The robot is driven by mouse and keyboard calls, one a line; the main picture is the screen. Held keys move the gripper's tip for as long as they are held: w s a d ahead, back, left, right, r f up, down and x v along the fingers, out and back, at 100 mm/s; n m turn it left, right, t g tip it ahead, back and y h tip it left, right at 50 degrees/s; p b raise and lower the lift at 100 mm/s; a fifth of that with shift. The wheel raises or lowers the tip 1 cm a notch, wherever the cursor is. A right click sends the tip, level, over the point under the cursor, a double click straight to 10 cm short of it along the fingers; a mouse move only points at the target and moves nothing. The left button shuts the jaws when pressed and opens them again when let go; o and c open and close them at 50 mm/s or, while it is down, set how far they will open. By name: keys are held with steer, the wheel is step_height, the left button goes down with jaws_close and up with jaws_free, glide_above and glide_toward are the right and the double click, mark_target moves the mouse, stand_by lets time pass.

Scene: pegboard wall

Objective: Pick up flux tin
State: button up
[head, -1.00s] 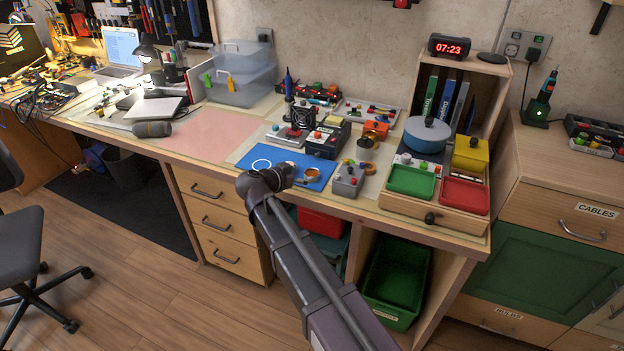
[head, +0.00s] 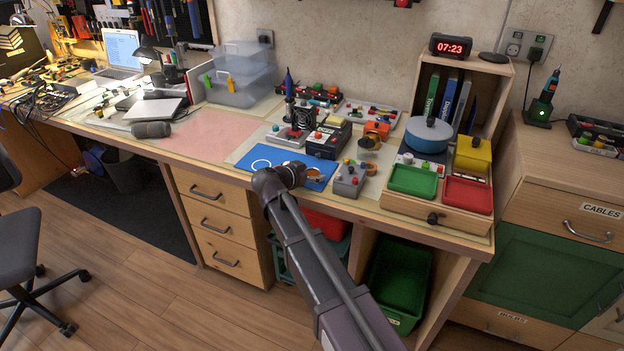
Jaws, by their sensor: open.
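A small copper-coloured round item (head: 314,173), which may be the flux tin, lies at the right part of the blue mat (head: 262,154). It is small and partly covered by my gripper, so I cannot be sure what it is. My gripper (head: 301,174) is open, over the front of the blue mat and just left of this item. Its fingers are small and dark here, and I cannot tell whether they touch anything. A white ring marking (head: 261,163) shows on the mat to the left.
A grey box with coloured buttons (head: 350,180) stands right of the mat. A black-and-grey device (head: 327,141) and a soldering stand with a fan (head: 303,120) stand behind it. Green (head: 413,181) and red (head: 467,194) trays are further right. The pink mat (head: 210,135) is clear.

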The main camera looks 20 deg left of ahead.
steer(key=shift+w, duration=0.1)
steer(key=shift+c, duration=0.2)
steer(key=c, duration=0.9)
steer(key=shift+r, duration=0.1)
step_height(320, 180, up, 3)
steer(key=p, duration=0.3)
steer(key=shift+f, duration=0.2)
steer(key=s+d, duration=0.2)
steer(key=s, duration=0.2)
steer(key=s+d+r+p, duration=0.1)
steer(key=s+d, duration=0.2)
steer(key=s, duration=0.2)
steer(key=s+d+r+p, duration=0.1)
steer(key=s+d, duration=0.2)
steer(key=s, duration=0.1)
steer(key=shift+s+d+r, duration=0.1)
steer(key=shift+s+d, duration=0.1)
steer(key=shift+s, duration=0.2)
